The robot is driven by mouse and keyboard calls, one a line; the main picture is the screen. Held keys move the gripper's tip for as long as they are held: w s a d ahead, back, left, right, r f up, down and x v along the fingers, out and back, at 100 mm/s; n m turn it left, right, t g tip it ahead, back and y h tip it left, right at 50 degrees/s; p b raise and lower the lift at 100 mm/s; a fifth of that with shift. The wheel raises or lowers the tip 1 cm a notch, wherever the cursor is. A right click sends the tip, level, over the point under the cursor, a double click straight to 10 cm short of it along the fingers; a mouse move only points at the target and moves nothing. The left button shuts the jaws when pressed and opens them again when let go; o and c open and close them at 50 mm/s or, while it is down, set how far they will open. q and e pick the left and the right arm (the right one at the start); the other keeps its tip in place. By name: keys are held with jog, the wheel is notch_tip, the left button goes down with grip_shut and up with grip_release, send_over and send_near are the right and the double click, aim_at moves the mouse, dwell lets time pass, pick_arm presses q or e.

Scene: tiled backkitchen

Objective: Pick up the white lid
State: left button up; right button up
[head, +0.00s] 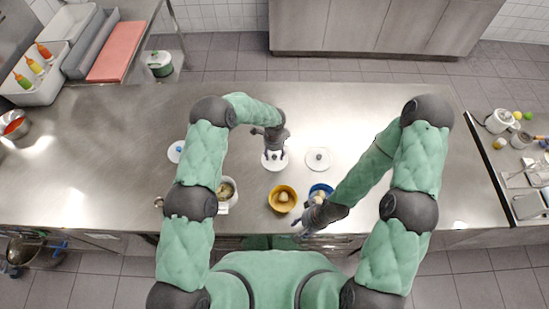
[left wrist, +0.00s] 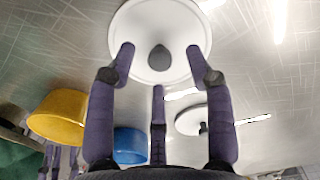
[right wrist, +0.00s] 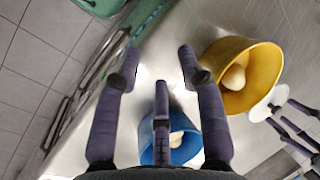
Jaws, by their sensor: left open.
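A round white lid (head: 266,164) lies on the steel counter below my left gripper (head: 274,153). In the left wrist view the lid (left wrist: 150,70) shows a dark grey knob (left wrist: 159,58) in the gap between the spread fingers. My left gripper is open, and the fingers look apart from the knob. A second white lid (head: 318,154) with a small knob lies to its right, and a third with a blue knob (head: 177,149) lies to the left. My right gripper (head: 304,224) is open and empty near the counter's front edge, beside the blue bowl (head: 321,188).
A yellow bowl (head: 272,199) and the blue bowl, each with food inside, stand near the front edge. A white bowl (head: 233,187) stands left of them, partly behind my left arm.

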pick_arm(q)
jog(key=shift+f, duration=1.1)
pick_arm(e)
jog(key=shift+r, duration=0.2)
pick_arm(q)
jog(key=shift+c, duration=0.3)
jog(key=c, duration=0.9)
jog(key=shift+c, duration=0.2)
jog(key=shift+r, duration=0.1)
